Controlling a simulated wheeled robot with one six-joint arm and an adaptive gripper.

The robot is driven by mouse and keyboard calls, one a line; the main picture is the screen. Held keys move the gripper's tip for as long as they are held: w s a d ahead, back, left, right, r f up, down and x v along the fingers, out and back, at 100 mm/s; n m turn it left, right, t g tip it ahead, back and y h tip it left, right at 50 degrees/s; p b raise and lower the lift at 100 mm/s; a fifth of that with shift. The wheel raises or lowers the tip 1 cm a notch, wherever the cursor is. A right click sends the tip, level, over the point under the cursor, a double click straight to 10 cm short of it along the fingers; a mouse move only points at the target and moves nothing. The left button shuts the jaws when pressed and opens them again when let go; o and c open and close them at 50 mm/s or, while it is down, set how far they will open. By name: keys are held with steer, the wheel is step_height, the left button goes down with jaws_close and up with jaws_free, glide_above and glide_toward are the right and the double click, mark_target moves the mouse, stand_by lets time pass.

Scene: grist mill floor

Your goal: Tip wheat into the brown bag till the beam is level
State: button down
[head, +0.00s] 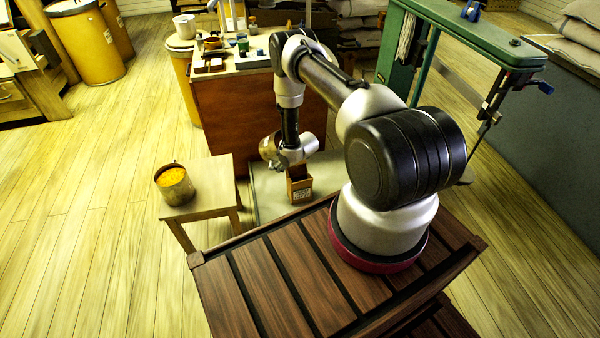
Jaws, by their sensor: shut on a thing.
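My gripper (296,171) points down beyond the stool, at the middle of the head view. It is shut on a small brown box-like container (301,194) with a pale label. I cannot tell whether the container touches the pale slab below, and its contents are hidden. A metal pot (178,190) full of orange-yellow grain, perhaps the wheat, stands upright on a small wooden stool (209,208), to the left of my gripper. I cannot clearly make out a brown bag or a level beam.
A reddish-brown cabinet (235,108) with small items on top stands behind my gripper. A green frame (470,35) with hanging parts rises at the right. Yellow drums (85,45) stand at the back left. Sacks (580,35) lie at the far right. The left floor is clear.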

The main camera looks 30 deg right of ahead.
steer(key=shift+w+f+t+y+b, duration=0.1)
steer(key=shift+f+t+y+b, duration=0.3)
steer(key=shift+f+t+b, duration=0.5)
stand_by(1.0)
